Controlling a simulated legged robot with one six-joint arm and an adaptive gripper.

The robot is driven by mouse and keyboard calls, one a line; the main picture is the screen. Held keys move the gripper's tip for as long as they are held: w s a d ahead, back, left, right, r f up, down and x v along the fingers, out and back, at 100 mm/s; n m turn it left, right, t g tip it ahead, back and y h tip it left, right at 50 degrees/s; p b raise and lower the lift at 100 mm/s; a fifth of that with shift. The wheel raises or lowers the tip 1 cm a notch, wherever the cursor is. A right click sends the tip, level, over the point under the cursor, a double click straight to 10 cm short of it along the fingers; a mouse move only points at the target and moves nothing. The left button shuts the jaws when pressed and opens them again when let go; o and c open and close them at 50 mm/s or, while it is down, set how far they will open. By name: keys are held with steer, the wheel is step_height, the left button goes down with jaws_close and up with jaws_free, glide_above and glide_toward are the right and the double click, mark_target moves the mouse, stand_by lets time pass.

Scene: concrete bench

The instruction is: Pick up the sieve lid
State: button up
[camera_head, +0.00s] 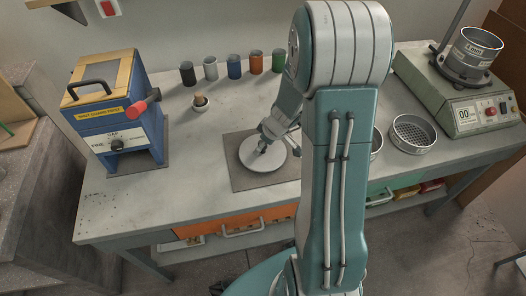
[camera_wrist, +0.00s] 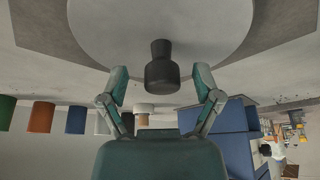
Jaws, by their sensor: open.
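The sieve lid (camera_head: 263,166) is a pale grey round disc with a dark knob at its centre. It lies flat on a dark mat (camera_head: 238,178) in the middle of the bench. In the wrist view the lid (camera_wrist: 110,35) fills the upper middle, with its black knob (camera_wrist: 162,74) standing out from it. My gripper (camera_head: 267,144) is at the lid, and my arm partly covers its far side. In the wrist view my gripper (camera_wrist: 161,84) is open, with one finger on each side of the knob and a visible gap on both sides.
A blue crusher-like box (camera_head: 115,115) stands left, and several coloured cups (camera_head: 234,67) line the back. A small stoppered pot (camera_head: 200,104) sits left of the mat. Right are an open sieve (camera_head: 412,134) and a shaker machine (camera_head: 455,98). My arm hides some bench.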

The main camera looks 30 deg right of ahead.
steer(key=shift+a, duration=0.1)
jaws_close()
